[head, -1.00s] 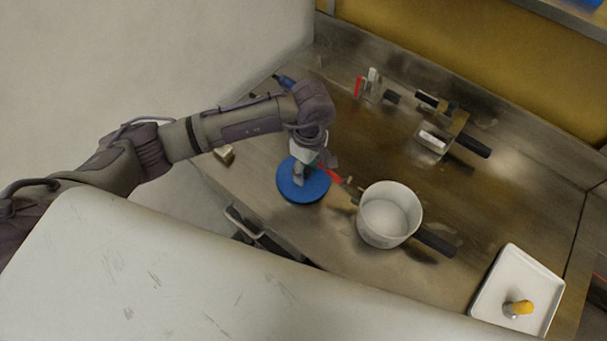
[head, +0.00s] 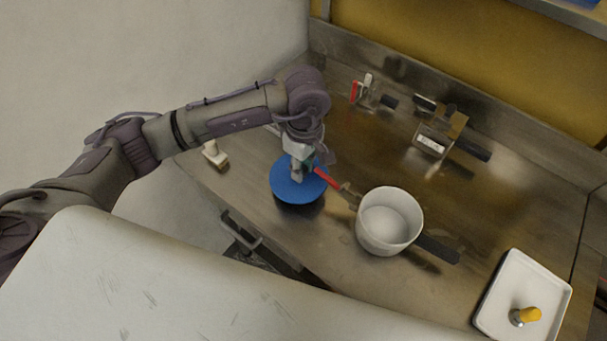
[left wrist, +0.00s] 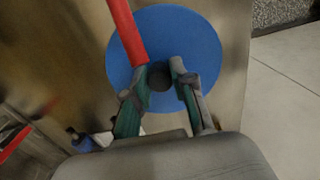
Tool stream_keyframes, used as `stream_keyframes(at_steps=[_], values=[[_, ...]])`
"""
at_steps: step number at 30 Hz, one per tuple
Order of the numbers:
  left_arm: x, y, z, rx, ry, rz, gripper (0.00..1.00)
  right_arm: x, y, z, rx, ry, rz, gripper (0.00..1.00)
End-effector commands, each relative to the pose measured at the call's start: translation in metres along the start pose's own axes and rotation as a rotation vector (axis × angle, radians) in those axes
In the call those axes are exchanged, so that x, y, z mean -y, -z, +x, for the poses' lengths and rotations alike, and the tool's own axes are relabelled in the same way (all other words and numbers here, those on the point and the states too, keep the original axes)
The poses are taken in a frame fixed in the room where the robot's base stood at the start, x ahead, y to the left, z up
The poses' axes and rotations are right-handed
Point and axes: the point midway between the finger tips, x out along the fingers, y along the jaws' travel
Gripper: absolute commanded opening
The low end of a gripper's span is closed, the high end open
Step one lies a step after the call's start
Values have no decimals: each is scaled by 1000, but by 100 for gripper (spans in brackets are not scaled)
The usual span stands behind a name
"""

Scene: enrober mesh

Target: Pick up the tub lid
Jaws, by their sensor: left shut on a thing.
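The tub lid is a round blue disc (head: 292,190) with a dark knob at its middle, at the front left of the steel worktop in the head view. It also shows in the left wrist view (left wrist: 205,45). My left gripper (head: 298,176) comes down from above and is shut on the lid's knob, seen between the fingers in the left wrist view (left wrist: 159,77). A dark shadow lies under the lid's near edge, and the lid looks raised a little off the worktop. The white tub (head: 372,238) stands open to its right. My right gripper is not in view.
A red-handled tool (head: 327,179) lies close beside the lid, towards the tub. A brush (head: 214,153) lies at the left edge. A black bar (head: 438,248) shows by the tub. A white tray (head: 500,290) holds a yellow-handled item. A metal holder (head: 434,140) stands further back.

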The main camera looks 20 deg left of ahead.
Motion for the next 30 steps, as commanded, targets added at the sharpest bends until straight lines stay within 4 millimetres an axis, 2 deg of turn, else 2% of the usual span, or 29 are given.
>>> stream_keyframes(at_steps=[1, 15, 21, 30], values=[[14, 1, 8, -2, 9, 2, 0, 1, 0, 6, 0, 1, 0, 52], [131, 1, 14, -1, 9, 2, 0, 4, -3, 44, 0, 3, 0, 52], [161, 0, 14, 0, 9, 0, 0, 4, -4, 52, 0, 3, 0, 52], [175, 0, 12, 0, 8, -1, 0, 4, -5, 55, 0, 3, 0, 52]])
